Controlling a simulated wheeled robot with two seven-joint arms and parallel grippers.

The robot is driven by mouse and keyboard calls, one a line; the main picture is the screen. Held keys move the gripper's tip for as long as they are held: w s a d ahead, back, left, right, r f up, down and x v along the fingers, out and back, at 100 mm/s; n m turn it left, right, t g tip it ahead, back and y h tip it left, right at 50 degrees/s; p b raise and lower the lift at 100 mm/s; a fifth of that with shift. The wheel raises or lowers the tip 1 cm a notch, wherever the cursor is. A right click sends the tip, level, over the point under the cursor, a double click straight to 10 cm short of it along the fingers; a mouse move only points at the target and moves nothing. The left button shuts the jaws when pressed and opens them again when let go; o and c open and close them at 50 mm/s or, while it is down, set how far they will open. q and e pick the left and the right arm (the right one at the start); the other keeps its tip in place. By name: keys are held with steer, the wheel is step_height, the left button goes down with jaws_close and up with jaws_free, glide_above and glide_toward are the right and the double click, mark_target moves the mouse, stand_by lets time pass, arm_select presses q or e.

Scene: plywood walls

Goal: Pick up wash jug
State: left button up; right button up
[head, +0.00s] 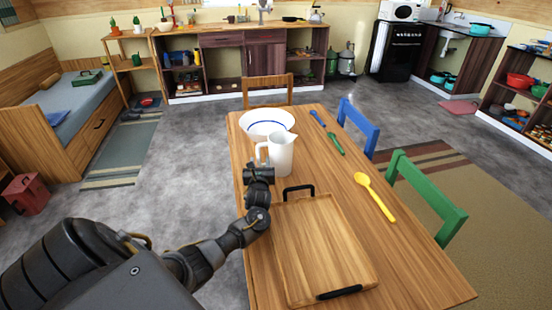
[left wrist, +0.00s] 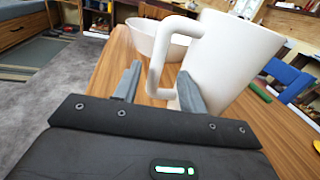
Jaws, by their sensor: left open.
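The white wash jug (head: 281,156) stands upright on the wooden table (head: 325,185), its handle on the left side. It also fills the upper right of the left wrist view (left wrist: 232,60). My left gripper (head: 260,172) is just in front of the jug at its handle side. In the left wrist view my left gripper (left wrist: 158,85) is open, with the lower part of the jug's handle between its two fingers. The right finger is close to the jug body; whether it touches cannot be told. My right gripper is not in view.
A white basin (head: 266,122) with a blue ring stands behind the jug. A wooden tray (head: 318,245) with black handles lies in front. A yellow spoon (head: 374,195) and a green utensil (head: 335,144) lie to the right. Blue and green chairs (head: 425,192) line the right edge.

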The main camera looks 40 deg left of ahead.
mark_target(259, 158)
arm_select(q)
steer(key=shift+a+x, duration=0.2)
steer(key=shift+x, duration=2.45)
steer(key=shift+s+r, duration=0.1)
steer(key=shift+s, duration=0.15)
jaws_close()
steer(key=shift+r, duration=0.1)
